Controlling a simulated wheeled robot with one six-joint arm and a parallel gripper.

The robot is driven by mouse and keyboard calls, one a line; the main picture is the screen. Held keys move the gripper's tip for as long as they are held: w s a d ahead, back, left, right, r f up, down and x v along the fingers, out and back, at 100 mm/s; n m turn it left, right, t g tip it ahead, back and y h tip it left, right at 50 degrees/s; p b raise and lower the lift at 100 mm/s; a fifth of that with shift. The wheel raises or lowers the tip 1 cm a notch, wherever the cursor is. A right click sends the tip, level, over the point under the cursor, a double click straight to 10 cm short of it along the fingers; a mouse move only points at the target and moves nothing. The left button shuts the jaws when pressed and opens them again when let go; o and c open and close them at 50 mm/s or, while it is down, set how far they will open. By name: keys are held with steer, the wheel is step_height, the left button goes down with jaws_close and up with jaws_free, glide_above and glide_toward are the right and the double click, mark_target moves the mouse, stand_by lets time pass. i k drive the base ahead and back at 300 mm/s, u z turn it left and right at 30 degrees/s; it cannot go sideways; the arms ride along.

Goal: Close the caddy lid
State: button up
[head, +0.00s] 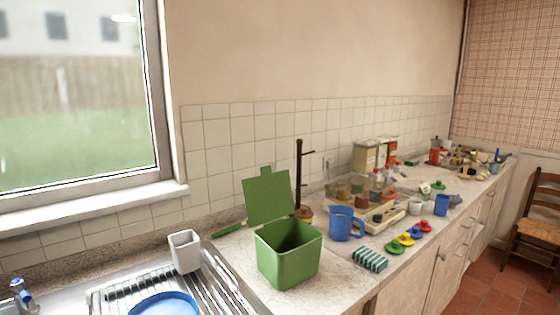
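The green caddy (289,262) stands upright on the counter, just right of the sink's draining area. Its green lid (269,197) is open, raised at the back edge and leaning slightly backward, with a small tab at its top. The dark inside of the caddy shows, and no contents can be made out. My gripper is not in view.
A blue mug (342,223) stands close right of the caddy, with a green-and-white striped block (369,260) in front of it. A white cup (185,251) and blue plate (166,306) are on the left. A dark mug stand (299,176) rises behind.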

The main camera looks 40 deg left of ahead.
mark_target(268, 198)
steer(key=u, duration=0.25)
steer(key=i, duration=0.7)
steer(key=u, duration=1.35)
steer(key=i, duration=0.7)
steer(key=u, duration=0.75)
